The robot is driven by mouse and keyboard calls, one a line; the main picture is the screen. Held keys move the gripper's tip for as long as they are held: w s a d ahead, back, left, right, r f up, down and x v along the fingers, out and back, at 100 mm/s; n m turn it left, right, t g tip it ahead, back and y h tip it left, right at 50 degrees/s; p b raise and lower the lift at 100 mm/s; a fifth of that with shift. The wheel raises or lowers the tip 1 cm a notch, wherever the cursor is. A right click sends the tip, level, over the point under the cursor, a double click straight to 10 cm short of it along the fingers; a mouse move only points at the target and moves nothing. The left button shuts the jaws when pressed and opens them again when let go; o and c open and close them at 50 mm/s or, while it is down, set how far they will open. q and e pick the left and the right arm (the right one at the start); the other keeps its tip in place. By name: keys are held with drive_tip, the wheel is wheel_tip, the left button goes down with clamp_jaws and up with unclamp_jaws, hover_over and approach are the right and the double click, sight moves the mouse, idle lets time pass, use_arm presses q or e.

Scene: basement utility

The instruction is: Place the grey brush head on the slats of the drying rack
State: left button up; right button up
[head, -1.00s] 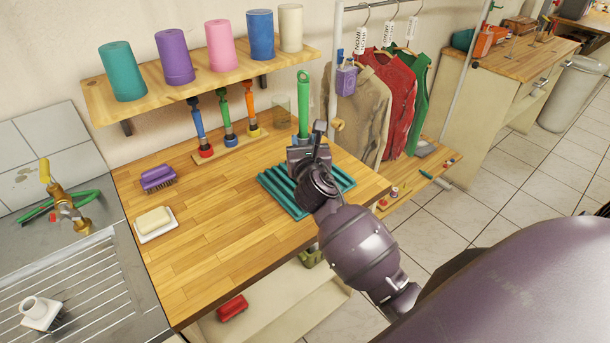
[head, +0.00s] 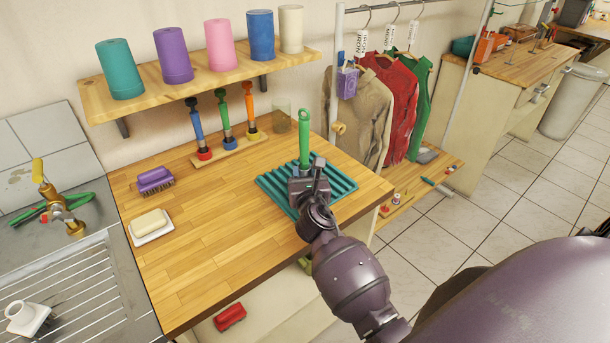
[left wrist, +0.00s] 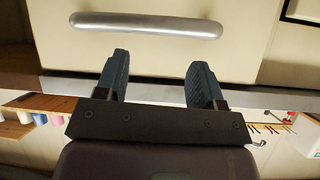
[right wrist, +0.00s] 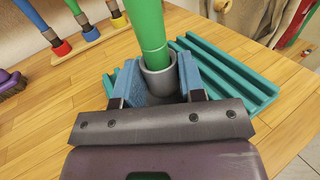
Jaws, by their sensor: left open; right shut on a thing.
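The teal slatted drying rack (head: 335,181) lies on the wooden counter; it also shows in the right wrist view (right wrist: 235,75). My right gripper (head: 306,176) is over the rack's slats. In the right wrist view its blue pads (right wrist: 162,85) are shut on the grey brush head (right wrist: 160,76), seen as a grey round socket with an upright green handle (right wrist: 145,28) in it. The handle (head: 304,138) rises above the gripper in the head view. The brush head's underside is hidden, so I cannot tell whether it touches the slats. My left gripper (left wrist: 160,67) is open and empty before a drawer front.
A stand with several coloured brushes (head: 228,149) is behind the rack. A purple brush (head: 155,181) and a soap dish (head: 152,238) are to the left. A shelf (head: 205,82) with cups hangs above. The counter's middle is clear.

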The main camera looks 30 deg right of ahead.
drive_tip(key=shift+f, duration=0.15)
drive_tip(key=o, duration=0.9)
drive_tip(key=shift+o, duration=0.2)
drive_tip(key=shift+r, duration=0.2)
drive_tip(key=v, duration=1.2)
